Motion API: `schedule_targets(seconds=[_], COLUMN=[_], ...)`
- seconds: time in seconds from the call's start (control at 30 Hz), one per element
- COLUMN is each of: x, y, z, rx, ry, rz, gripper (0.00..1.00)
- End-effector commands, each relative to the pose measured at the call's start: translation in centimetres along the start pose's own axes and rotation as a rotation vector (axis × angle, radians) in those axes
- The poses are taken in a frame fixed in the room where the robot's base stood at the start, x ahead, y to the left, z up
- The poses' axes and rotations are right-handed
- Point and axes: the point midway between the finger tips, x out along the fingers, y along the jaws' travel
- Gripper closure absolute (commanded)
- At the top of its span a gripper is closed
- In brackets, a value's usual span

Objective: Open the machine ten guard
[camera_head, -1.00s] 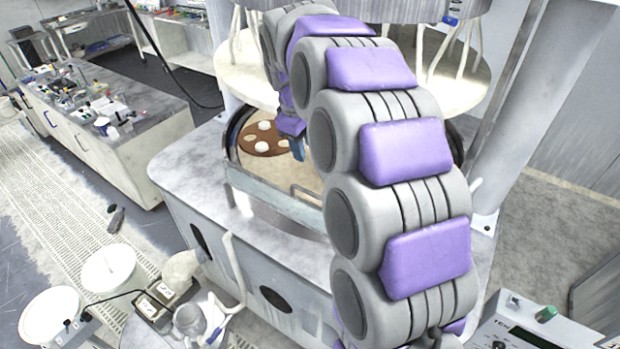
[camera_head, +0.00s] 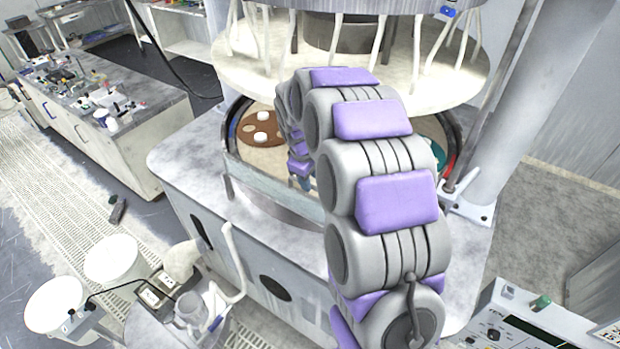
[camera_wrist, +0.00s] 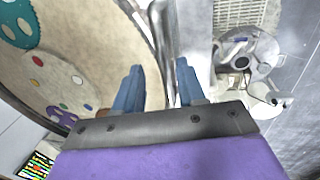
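The polishing machine has a round well holding a pale platen (camera_wrist: 85,40), under a big raised white disc (camera_head: 350,70). A low, pale, curved guard (camera_head: 262,184) runs along the front of the well; my arm hides its right part. My gripper (camera_head: 304,183) is low at the guard's front edge, partly hidden by my arm. In the wrist view my gripper (camera_wrist: 158,88) has its two blue fingers apart, with the pale rim and a grey upright part showing between them. I cannot tell whether either finger touches the guard. No machine number is readable.
A brown carrier with white discs (camera_head: 262,128) lies on the platen. A grey column (camera_head: 500,130) stands at the right. White tubs (camera_head: 112,258) and a jug stand at the lower left. A control box (camera_head: 530,325) is at the lower right. A cluttered bench (camera_head: 140,135) is further left.

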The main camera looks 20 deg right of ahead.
Motion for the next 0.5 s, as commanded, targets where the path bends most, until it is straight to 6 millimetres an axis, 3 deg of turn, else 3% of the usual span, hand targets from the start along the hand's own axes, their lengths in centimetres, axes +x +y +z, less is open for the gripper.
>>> schedule_targets(seconds=[0.43, 0.5], x=[1.22, 1.23], y=[-0.06, -0.04], z=[-0.08, -0.07], rx=[-0.001, 0.0], ry=[0.002, 0.002], rz=[0.002, 0.002], gripper=[0.6, 0.65])
